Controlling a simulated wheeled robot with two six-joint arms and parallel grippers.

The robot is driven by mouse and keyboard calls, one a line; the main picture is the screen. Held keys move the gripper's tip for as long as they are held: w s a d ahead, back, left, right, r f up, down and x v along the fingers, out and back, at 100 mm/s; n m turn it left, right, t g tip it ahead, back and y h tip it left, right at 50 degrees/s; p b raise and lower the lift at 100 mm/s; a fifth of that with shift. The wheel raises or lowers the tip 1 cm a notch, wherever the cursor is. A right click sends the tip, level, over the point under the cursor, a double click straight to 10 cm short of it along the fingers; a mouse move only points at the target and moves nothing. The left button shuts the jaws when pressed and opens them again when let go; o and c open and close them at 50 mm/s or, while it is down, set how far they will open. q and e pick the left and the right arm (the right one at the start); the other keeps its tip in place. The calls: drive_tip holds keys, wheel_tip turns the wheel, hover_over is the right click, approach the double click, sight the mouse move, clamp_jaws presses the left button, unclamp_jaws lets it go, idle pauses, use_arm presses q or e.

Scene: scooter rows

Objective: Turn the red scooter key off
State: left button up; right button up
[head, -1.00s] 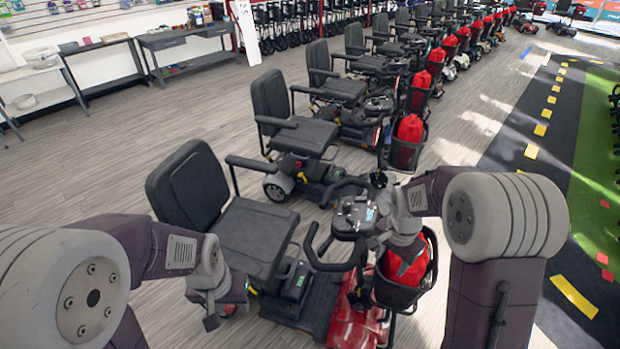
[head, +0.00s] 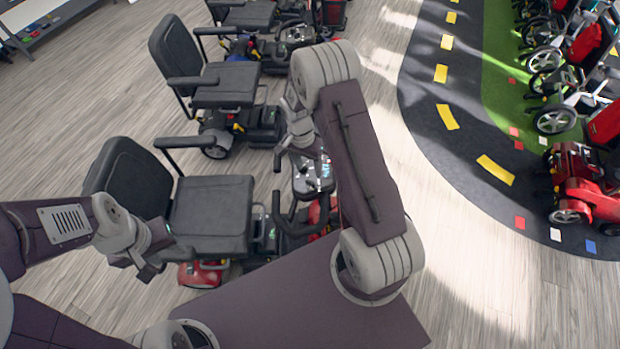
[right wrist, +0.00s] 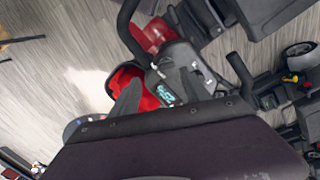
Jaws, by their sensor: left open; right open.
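The red scooter stands in front of me, with a black seat (head: 212,215) and a red rear body (head: 203,273). Its tiller console (head: 313,176) has a small display and black loop handlebars. In the right wrist view the console (right wrist: 178,82) appears near the middle, with red bodywork beside it. The key is too small to tell in either view. My right gripper (head: 291,150) is open, just above and left of the console in the head view, partly hidden by its wrist.
A second scooter with a black seat (head: 225,84) stands close behind. My right arm covers the red scooter's front end. Red wheeled vehicles (head: 590,180) stand at the right by a dark track (head: 455,120) with yellow marks. The wood floor right of my arm is clear.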

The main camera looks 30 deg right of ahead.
sight(309, 181)
drive_tip(key=f+p, duration=0.1)
drive_tip(key=f, duration=0.1)
drive_tip(key=w+f+p, duration=0.1)
drive_tip(key=f, duration=0.2)
drive_tip(key=shift+a, duration=0.15)
drive_tip(key=f, duration=0.2)
drive_tip(key=f+p, duration=0.1)
drive_tip(key=shift+s+d+f, duration=0.35)
drive_tip(key=shift+s, duration=0.05)
drive_tip(key=shift+s+f, duration=0.15)
drive_tip(key=shift+f, duration=0.1)
drive_tip(key=shift+w+a+f, duration=0.1)
drive_tip(key=shift+w, duration=0.15)
drive_tip(key=c, duration=0.5)
use_arm(q)
drive_tip(key=shift+w+a+r, duration=0.1)
drive_tip(key=shift+w+r, duration=0.3)
drive_tip(key=shift+r, duration=0.25)
drive_tip(key=shift+w+a+r, duration=0.1)
drive_tip(key=shift+w+r, duration=0.25)
drive_tip(key=shift+r, duration=0.25)
use_arm(e)
clamp_jaws()
